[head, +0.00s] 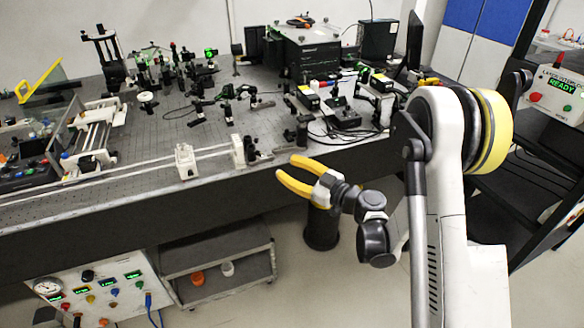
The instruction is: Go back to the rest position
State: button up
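My gripper (281,176) has yellow fingers on a white and dark wrist. It points left and is open, with a clear gap between the fingertips and nothing between them. It shows just in front of the front edge of the optical bench (110,205). My arm stands at the right of the view, folded, with a yellow ring at its upper joint.
Optical mounts, a grey box (303,50) and cables crowd the bench top. A grey cart (215,272) and a panel with gauges (95,290) stand below its front. A dark rack with a READY display (561,84) is at right. Some floor (300,285) is clear.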

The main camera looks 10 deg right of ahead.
jog(key=d+r+m+t+h, duration=0.3)
jog(key=d+r+m+h, duration=0.4)
jog(key=r, duration=0.4)
jog(key=d+r+m+t+h, duration=0.35)
jog(key=d+r+h, duration=0.35)
jog(key=r, duration=0.4)
jog(key=s+d+f+m+g+h, duration=0.1)
jog(key=s+d+f+m+g, duration=0.15)
jog(key=s, duration=0.35)
jog(key=s+d+f+m+g+h, duration=0.1)
jog(key=s+d+f+g, duration=0.15)
jog(key=s, duration=0.25)
jog(key=s+a+f+g+y, duration=0.1)
jog(key=s+a+f+g, duration=0.1)
jog(key=s, duration=0.4)
jog(key=s+a+f+n+g+y, duration=0.1)
jog(key=s+a+f+g, duration=0.1)
jog(key=s+f, duration=0.2)
jog(key=s+a+f+g+y, duration=0.1)
jog(key=s+a+f+g, duration=0.1)
jog(key=s, duration=0.7)
jog(key=shift+s+a+f+n+g, duration=0.2)
jog(key=shift+f+n+g, duration=0.1)
jog(key=shift+f+g, duration=0.35)
